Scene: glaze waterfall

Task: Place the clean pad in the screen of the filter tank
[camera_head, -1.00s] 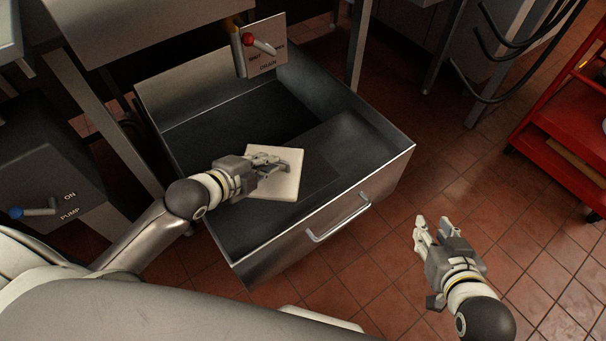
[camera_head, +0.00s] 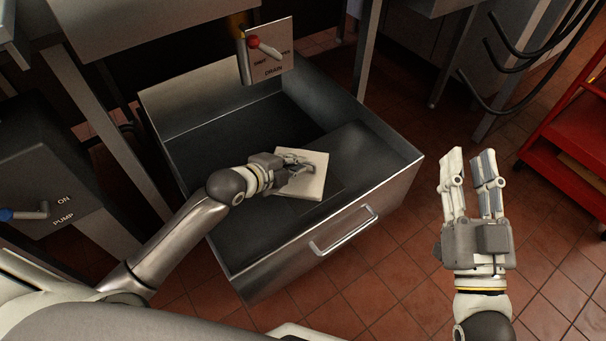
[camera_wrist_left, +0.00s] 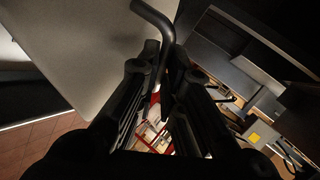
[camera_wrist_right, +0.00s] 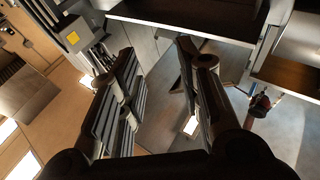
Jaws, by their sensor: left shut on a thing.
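The pad (camera_head: 312,188) is a pale, flat square over the open steel filter tank (camera_head: 390,185). My left gripper (camera_head: 303,171) is shut on the pad, at a dark bent handle (camera_wrist_left: 160,22) on its face. The pale face (camera_wrist_left: 85,50) fills the upper left of the left wrist view. The pad looks slightly tilted; whether it touches anything below is unclear. Inside the tank are a deep dark part at the back left and a higher dark surface (camera_head: 352,150) at the right, perhaps the screen. My right gripper (camera_head: 468,157) is open and empty, right of the tank.
A drain lever with a red knob (camera_head: 254,42) hangs over the tank's back edge. A pump box (camera_head: 45,180) stands at the left. Dark hooks (camera_head: 490,70) and a red cart (camera_head: 565,150) are at the right. Tiled floor (camera_head: 390,270) is clear before the tank.

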